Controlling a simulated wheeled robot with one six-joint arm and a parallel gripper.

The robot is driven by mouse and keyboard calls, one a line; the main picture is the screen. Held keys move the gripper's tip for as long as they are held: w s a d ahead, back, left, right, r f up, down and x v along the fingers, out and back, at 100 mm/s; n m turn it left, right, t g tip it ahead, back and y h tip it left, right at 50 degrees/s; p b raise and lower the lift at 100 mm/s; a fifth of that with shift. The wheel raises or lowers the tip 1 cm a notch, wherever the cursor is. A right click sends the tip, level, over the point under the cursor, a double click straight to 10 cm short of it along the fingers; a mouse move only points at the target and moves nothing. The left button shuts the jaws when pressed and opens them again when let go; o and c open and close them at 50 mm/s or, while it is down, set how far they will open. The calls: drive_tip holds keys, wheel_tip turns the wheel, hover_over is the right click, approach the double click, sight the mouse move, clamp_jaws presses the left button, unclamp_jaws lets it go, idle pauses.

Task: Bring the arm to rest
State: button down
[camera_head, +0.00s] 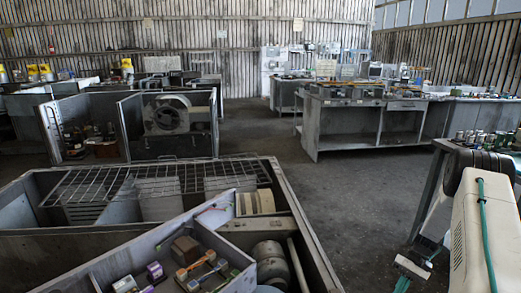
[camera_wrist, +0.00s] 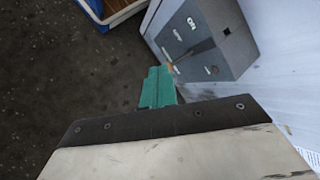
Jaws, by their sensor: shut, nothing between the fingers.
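My gripper (camera_wrist: 158,86) shows in the wrist view as green fingers set close together, shut and empty. Behind them are a dark plate with screws and a pale cover. The fingers point over the dark floor, beside a grey box with labels and switches (camera_wrist: 205,38); whether they touch it I cannot tell. In the head view my pale arm with a green cable is at the lower right, and a green-tipped end (camera_head: 403,284) hangs low there, partly cut off by the frame edge.
A large open metal housing (camera_head: 300,225) with a wire rack (camera_head: 150,183) and a parts tray (camera_head: 228,285) fills the lower left. A workbench (camera_head: 345,115) stands at the back right. Dark floor (camera_head: 345,190) lies clear between. A blue-edged tray (camera_wrist: 123,14) is at the wrist view's top.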

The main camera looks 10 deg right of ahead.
drive_tip(key=s+a+r+h, duration=0.1)
drive_tip(key=a+r, duration=0.5)
drive_tip(key=r, duration=0.4)
drive_tip(key=s+a+r+h, duration=0.2)
drive_tip(key=a+r, duration=0.3)
drive_tip(key=r, duration=0.5)
drive_tip(key=s+a+r+h, duration=0.1)
drive_tip(key=a+r, duration=0.5)
drive_tip(key=r, duration=0.4)
drive_tip(key=s+a+r+n+t+h, duration=0.1)
drive_tip(key=s+a+r+n+t, duration=0.1)
drive_tip(key=s+a+r, duration=0.5)
drive_tip(key=s+a+r+n+t+h, duration=0.2)
drive_tip(key=s+a+r+t, duration=0.1)
drive_tip(key=s+a+r, duration=0.4)
drive_tip(key=s+a, duration=0.2)
drive_tip(key=s, duration=0.2)
drive_tip(key=shift+s+a, duration=0.2)
drive_tip(key=shift+s, duration=0.05)
drive_tip(key=shift+s, duration=0.1)
